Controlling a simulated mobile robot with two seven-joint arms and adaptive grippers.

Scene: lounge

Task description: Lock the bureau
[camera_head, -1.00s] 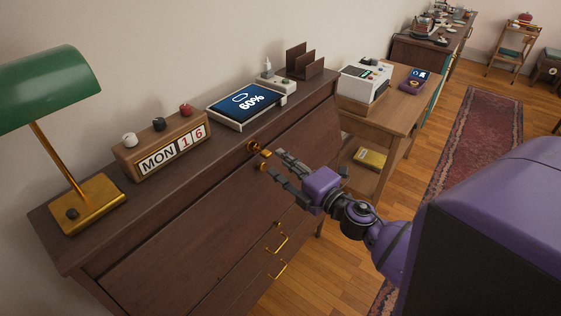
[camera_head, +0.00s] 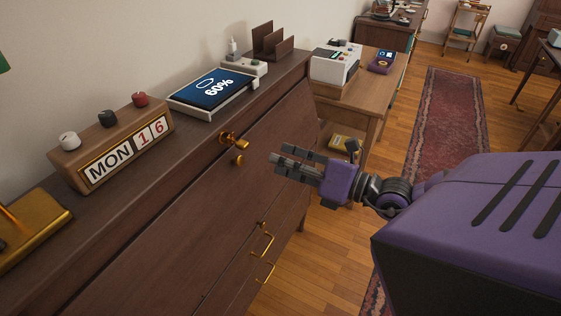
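The bureau (camera_head: 190,215) is a dark wooden piece with a slanting front that looks closed. A gold key-like fitting (camera_head: 234,141) sticks out near the top edge of the front; its exact turn is too small to tell. A small gold knob (camera_head: 238,160) is just below it. My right gripper (camera_head: 278,155) is to the right of the fitting, clear of it, with its two dark fingers apart and nothing between them. My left gripper is not in view.
A side table (camera_head: 375,85) holds a white device (camera_head: 334,66). Wooden floor is open to the right.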

